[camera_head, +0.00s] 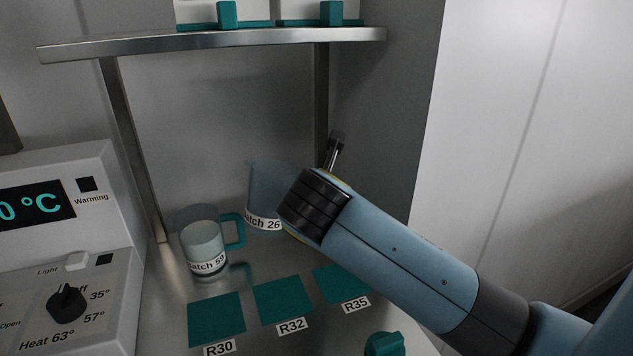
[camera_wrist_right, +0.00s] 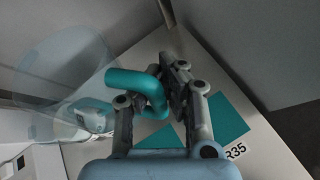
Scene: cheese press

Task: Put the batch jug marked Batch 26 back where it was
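The jug marked Batch 26 (camera_head: 266,190) is clear, with a white label, at the back under the shelf in the head view; my right arm partly covers it. In the right wrist view its clear body (camera_wrist_right: 68,62) is at the left and its teal handle (camera_wrist_right: 135,80) lies between the fingers. My right gripper (camera_wrist_right: 160,85) appears shut on this handle, one finger inside the loop and one outside. I cannot tell whether the jug's base touches the worktop. Teal mats marked R30 (camera_head: 216,318), R32 (camera_head: 283,299) and R35 (camera_head: 341,283) lie in front. My left gripper is not in view.
A second jug, Batch 59 (camera_head: 205,248), with a teal handle stands just left of Batch 26. A metal shelf (camera_head: 215,43) on posts is overhead. The control panel (camera_head: 62,245) is at the left and a teal knob (camera_head: 384,344) is at the front. The visible mats are bare.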

